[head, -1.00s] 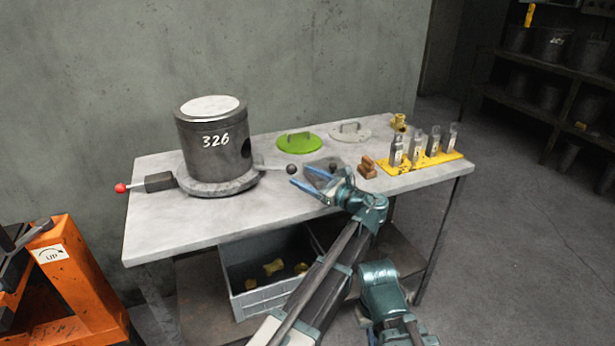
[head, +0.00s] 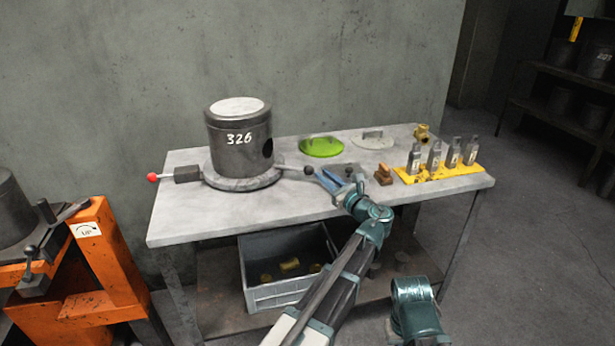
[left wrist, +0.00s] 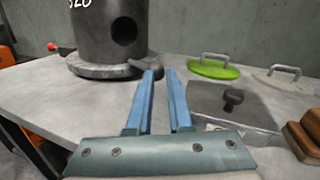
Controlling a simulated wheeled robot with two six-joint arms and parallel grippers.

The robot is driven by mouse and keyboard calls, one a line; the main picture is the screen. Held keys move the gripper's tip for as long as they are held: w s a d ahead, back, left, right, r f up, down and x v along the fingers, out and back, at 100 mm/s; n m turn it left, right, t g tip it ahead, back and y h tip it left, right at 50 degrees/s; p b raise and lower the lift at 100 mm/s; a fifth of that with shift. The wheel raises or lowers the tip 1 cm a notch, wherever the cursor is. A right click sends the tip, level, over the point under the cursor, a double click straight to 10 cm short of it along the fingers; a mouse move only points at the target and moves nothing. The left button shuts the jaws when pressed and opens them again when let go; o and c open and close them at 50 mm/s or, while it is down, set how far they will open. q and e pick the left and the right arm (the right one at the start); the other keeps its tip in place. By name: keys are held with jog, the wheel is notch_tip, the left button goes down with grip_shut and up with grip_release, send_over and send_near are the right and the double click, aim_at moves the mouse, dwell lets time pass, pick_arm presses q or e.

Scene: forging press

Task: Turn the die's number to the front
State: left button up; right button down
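The die (head: 225,155) is a dark steel cylinder with a pale top, upright on a round turntable (head: 243,183). Its white number 326 (head: 239,138) faces the head camera, with a dark round hole (head: 267,147) to its right. In the left wrist view the die (left wrist: 90,35) is cut off at the top. A bar with a black knob (head: 308,170) sticks out right from the turntable. My left gripper (head: 324,175) is open, its blue fingertips (left wrist: 161,72) close to the knob end. A finger partly hides the bar; contact cannot be told. My right gripper is out of view.
A red-tipped handle (head: 153,177) sticks out left. Right of my gripper are a green lid (head: 321,147), a grey lid (head: 372,140), brown blocks (head: 383,174) and a yellow rack (head: 440,172). A grey crate (head: 290,295) stands below. The table's front left is clear.

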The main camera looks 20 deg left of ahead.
aim_at(294, 169)
pick_arm(q)
jog(key=a+r+m+t, duration=0.1)
jog(key=a, duration=0.1)
jog(key=a+m+t+h+p, duration=0.1)
jog(key=a, duration=0.1)
jog(key=a+r+m+t+h, duration=0.1)
jog(key=a, duration=0.2)
jog(key=shift+r, duration=0.3)
grip_shut()
jog(key=s+a+m+h+p, duration=0.1)
jog(key=s+a+m+h, duration=0.1)
jog(key=s+m+h, duration=0.1)
jog(key=s+a+f+m+t+h+p, duration=0.1)
jog(key=s+a+m+h+p, duration=0.1)
jog(key=s+m+h, duration=0.2)
jog(key=s+a+m+h+p, duration=0.1)
jog(key=s+a+m+h, duration=0.1)
jog(key=s+h, duration=0.3)
jog(key=shift+s+f+m+h+p, duration=0.3)
jog(key=shift+s+m+h, duration=0.1)
jog(key=shift+m+h, duration=0.4)
jog(key=b+x, duration=0.2)
jog(key=x, duration=1)
jog(key=shift+w+d+r+b, duration=0.1)
jog(key=shift+w+b, duration=0.2)
jog(key=shift+w, duration=0.1)
jog(key=shift+w+d, duration=0.1)
jog(key=shift+w, duration=0.55)
